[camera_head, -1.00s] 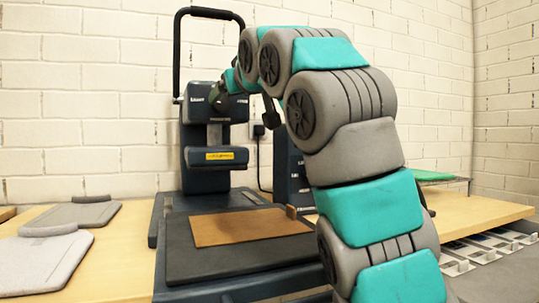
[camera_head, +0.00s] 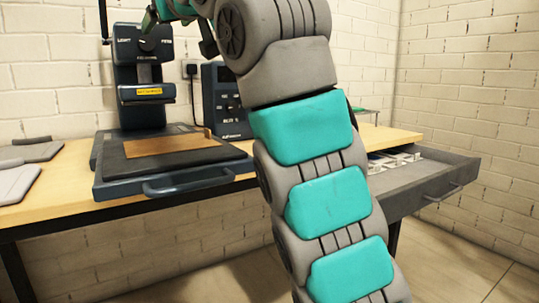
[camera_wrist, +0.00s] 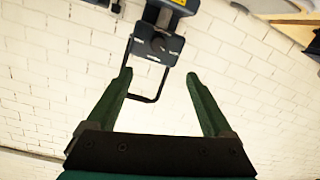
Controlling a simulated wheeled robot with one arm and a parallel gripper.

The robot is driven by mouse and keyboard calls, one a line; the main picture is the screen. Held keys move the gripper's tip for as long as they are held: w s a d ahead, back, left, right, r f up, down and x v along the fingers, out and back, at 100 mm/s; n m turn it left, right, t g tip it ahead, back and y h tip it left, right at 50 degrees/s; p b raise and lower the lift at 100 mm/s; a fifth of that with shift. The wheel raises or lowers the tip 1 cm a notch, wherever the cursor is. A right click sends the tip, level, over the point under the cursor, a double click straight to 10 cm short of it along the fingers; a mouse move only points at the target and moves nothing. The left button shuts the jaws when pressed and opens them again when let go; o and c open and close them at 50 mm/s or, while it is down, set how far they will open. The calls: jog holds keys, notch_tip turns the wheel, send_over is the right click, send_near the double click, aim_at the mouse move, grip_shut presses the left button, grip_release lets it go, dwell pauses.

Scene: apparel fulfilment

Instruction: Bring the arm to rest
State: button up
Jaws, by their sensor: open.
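My gripper (camera_wrist: 158,78) is open and empty in the wrist view, its two green fingers spread apart against the white brick wall. In the head view my grey and teal arm rises from the bottom and bends left at the top. A small green part at its end shows by the upper part of the dark press machine (camera_head: 140,75). The gripper's fingers are not clear there. In the wrist view the press machine (camera_wrist: 158,45) appears upside down beyond the fingertips, with its dial and black handle loop.
The press's base tray holds a brown flat piece (camera_head: 170,145). A control box (camera_head: 226,105) stands beside it. Grey boards (camera_head: 18,178) lie on the wooden table (camera_head: 60,195) at left. An open drawer (camera_head: 425,190) juts out at right. Floor in front is clear.

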jog(key=w+d+f+m+g+h+p, duration=0.2)
jog(key=w+d+f+m+h, duration=0.35)
jog(key=d+f, duration=0.55)
jog(key=s+d+f+m+g+h+p, duration=0.1)
jog(key=s+d+f+g, duration=0.15)
jog(key=d+f, duration=0.45)
jog(key=s+d+f+m+g+h+p, duration=0.1)
jog(key=s+d+f+g+h, duration=0.1)
jog(key=s+d+f, duration=0.4)
jog(key=s+d+f+g+p, duration=0.1)
jog(key=s+d+f+g, duration=0.2)
jog(key=s+f, duration=0.7)
jog(key=s+d+f+m+g+p, duration=0.1)
jog(key=s+d+f+g, duration=0.2)
jog(key=s+f, duration=0.7)
jog(key=s+d+f+m+g+p, duration=0.1)
jog(key=s+d+f+g, duration=0.2)
jog(key=s+f, duration=0.6)
jog(key=s+d+h, duration=0.1)
jog(key=s, duration=0.4)
jog(key=shift+s+f, duration=0.15)
jog(key=shift+f, duration=0.25)
